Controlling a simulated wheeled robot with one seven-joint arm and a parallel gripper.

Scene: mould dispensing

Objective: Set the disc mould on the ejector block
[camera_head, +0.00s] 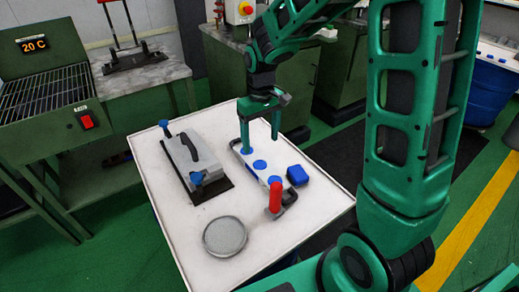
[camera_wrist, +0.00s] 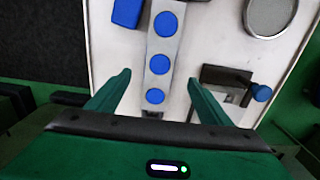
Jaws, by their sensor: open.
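A pale narrow plate with three blue round discs, which looks like the disc mould (camera_head: 267,171), lies on the white table. It runs up the middle of the wrist view (camera_wrist: 161,45). My gripper (camera_head: 259,140) is open above the far end of this plate. In the wrist view its fingers (camera_wrist: 160,78) are spread to either side of the plate, with nothing between them visibly held. I cannot tell for certain which thing is the ejector block. A grey block with a black handle and blue knobs (camera_head: 197,155) stands on a black base at the left.
A small blue block (camera_head: 297,175) lies right of the plate. A red-handled tool (camera_head: 275,197) stands at its near end. A round grey dish (camera_head: 225,237) is at the near left. The white table (camera_head: 175,217) has bare room around the dish. A lever press (camera_head: 128,50) stands behind.

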